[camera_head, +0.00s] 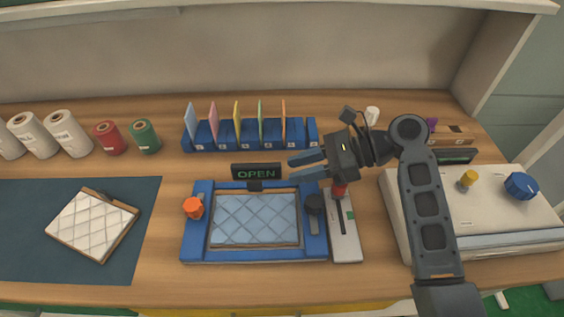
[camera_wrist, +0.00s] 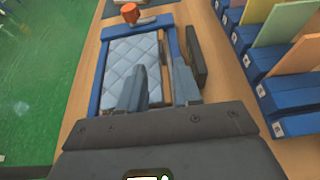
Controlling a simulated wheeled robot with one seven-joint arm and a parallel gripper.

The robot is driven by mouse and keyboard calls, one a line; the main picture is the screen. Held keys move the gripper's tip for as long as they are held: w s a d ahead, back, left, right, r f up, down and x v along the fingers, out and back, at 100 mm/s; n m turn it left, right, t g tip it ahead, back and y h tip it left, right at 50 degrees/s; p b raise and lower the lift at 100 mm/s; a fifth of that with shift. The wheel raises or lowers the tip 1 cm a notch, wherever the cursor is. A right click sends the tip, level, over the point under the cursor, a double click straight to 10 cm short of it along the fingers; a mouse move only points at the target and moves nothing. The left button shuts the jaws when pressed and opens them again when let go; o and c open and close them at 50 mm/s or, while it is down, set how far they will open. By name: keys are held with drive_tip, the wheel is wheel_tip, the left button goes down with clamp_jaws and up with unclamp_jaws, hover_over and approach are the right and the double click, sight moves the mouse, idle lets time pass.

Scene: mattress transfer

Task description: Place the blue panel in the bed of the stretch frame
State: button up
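The blue quilted panel (camera_head: 254,217) lies flat inside the blue stretch frame (camera_head: 253,255), within a thin brown border. It also shows in the wrist view (camera_wrist: 122,66), partly hidden by a finger. My gripper (camera_head: 305,166) is above the frame's back right, beside the sign. Its fingers (camera_wrist: 155,85) are apart with nothing visible between them.
A blue rack (camera_head: 227,143) with several upright coloured cards stands behind the frame. A white quilted panel (camera_head: 90,225) lies on the dark mat (camera_head: 30,235) at left. Several rolls line the back left. A lever unit (camera_head: 345,242) and white machine (camera_head: 440,190) are at right.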

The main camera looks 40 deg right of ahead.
drive_tip(key=shift+v, duration=1.75)
drive_tip(key=shift+o, duration=0.3)
drive_tip(key=shift+f, duration=0.1)
